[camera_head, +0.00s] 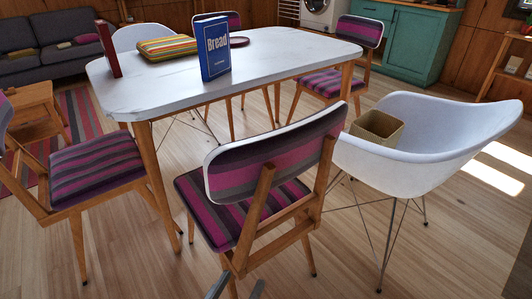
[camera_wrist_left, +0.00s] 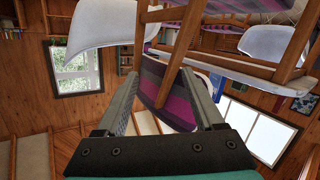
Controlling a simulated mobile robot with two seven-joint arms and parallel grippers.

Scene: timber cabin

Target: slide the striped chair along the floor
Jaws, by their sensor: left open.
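The nearest striped chair (camera_head: 275,158) stands upright on the floor at the front middle of the head view. It has a wooden frame and a purple, pink and grey striped back and seat, with its back toward me. My left gripper (camera_head: 236,289) shows at the bottom edge of the head view, low in front of the chair, with its two fingers apart. In the left wrist view, which is turned over, my left gripper (camera_wrist_left: 157,82) is open, and the striped chair's back (camera_wrist_left: 160,85) shows beyond and between its fingers. I cannot tell if they touch. My right gripper is not in view.
A white table (camera_head: 165,92) stands behind the chair, with a blue book (camera_head: 213,48) on it. A white armchair (camera_head: 420,150) holding a box (camera_head: 378,129) stands close on the right. Another striped chair (camera_head: 95,170) is on the left. Bare floor (camera_head: 130,255) lies front left.

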